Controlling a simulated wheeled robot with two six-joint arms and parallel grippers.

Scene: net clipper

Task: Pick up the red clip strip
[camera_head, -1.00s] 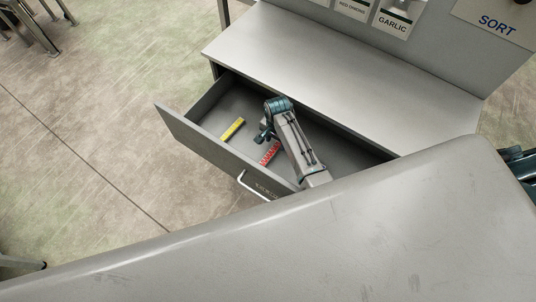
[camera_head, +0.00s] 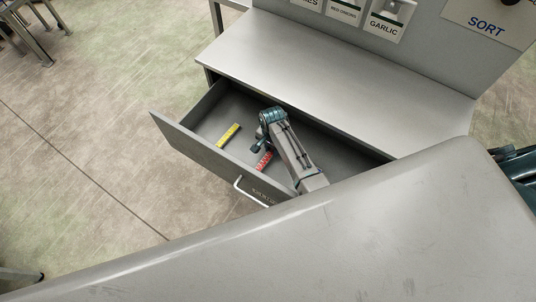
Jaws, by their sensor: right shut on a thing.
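The red clip strip (camera_head: 264,161) is in the open drawer (camera_head: 185,139) of the grey cabinet, near its front wall. My right gripper (camera_head: 259,147) reaches down into the drawer at the upper end of the strip. It is shut on the red clip strip; the fingertips are small and partly hidden by the wrist. I cannot tell whether the strip is clear of the drawer floor. My left gripper is not in view.
A yellow strip (camera_head: 228,135) lies in the drawer to the left of my gripper. The drawer has a metal handle (camera_head: 250,194) in front. The cabinet top (camera_head: 330,70) is bare. A large grey surface (camera_head: 300,245) fills the foreground.

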